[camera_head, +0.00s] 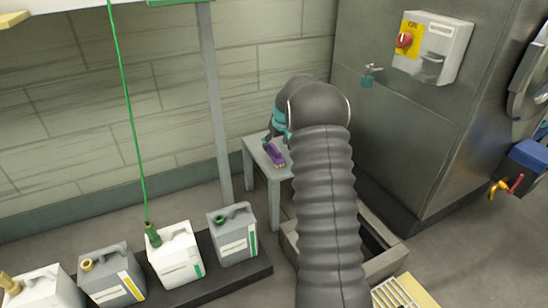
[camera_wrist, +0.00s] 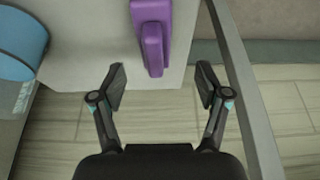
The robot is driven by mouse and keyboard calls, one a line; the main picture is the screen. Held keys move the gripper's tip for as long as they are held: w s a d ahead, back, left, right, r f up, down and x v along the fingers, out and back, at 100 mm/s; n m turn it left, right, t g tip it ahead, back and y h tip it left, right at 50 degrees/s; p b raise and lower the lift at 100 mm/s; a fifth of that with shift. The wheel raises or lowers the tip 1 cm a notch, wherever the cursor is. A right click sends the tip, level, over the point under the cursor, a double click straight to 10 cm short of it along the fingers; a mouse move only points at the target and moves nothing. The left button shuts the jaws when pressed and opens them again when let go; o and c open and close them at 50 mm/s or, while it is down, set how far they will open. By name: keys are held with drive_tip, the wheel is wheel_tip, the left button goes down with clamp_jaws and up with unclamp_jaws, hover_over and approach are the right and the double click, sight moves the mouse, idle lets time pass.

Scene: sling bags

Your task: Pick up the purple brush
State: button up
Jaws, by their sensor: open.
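The purple brush (camera_head: 274,154) lies on a small grey table (camera_head: 249,155) by the wall, with pale bristles showing at its near end. In the wrist view the brush (camera_wrist: 152,38) enters from the top edge, its far part cut off. My gripper (camera_wrist: 160,80) is open and empty. Its two fingers stand apart on either side of the brush's near end in the picture. Whether they are level with the brush in height I cannot tell. In the head view my arm partly hides the table, and the fingertips are hard to make out.
A grey post (camera_head: 215,110) stands left of the table. A metal cabinet (camera_head: 385,125) stands to the right. Several jugs, including a white one (camera_head: 175,255), line a dark low platform at left. A blue rounded object (camera_wrist: 20,45) shows at the wrist view's left edge.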

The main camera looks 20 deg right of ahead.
sight(274, 147)
drive_tip(key=shift+w+d+b+x, duration=0.1)
drive_tip(key=shift+x, duration=1.1)
drive_tip(key=shift+w+d+b+x, duration=0.1)
drive_tip(key=shift+w+d+x, duration=0.05)
drive_tip(key=shift+x, duration=1.05)
drive_tip(key=shift+w+d+b+x, duration=0.1)
drive_tip(key=shift+x, duration=1.1)
drive_tip(key=shift+r, duration=0.15)
drive_tip(key=c, duration=1.3)
